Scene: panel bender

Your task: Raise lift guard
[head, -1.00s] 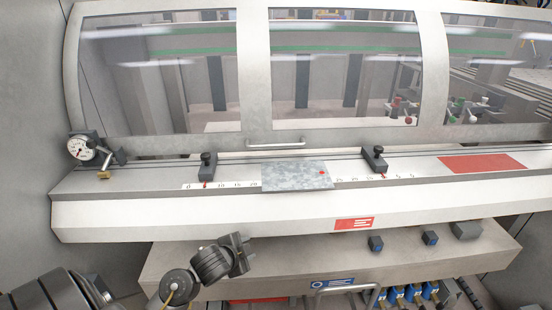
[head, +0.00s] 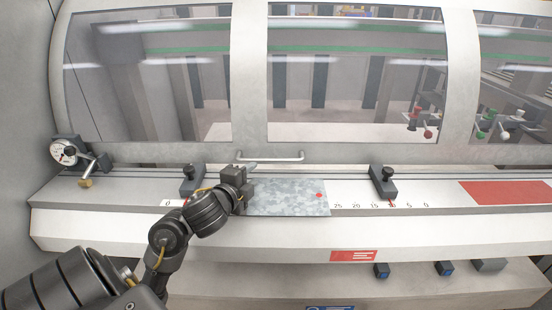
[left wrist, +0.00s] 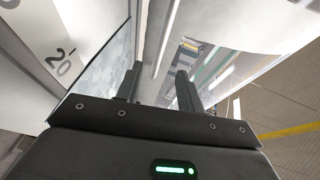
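The lift guard (head: 251,80) is a pale frame with large clear windows, and it is down behind the bed. Its handle (head: 272,158) is a thin horizontal bar low on the frame's middle. My left gripper (head: 246,172) is over the left end of the metal sheet, just below and left of the handle. In the left wrist view its two dark fingers (left wrist: 158,84) are apart with nothing clearly gripped between them. Whether a finger touches the handle cannot be told. My right gripper is not in view.
A grey metal sheet (head: 292,196) lies on the white bed beside a number scale. Two black stops (head: 192,180) and (head: 383,182) flank it. A dial gauge (head: 65,153) stands at the left. A red patch (head: 508,193) is on the right.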

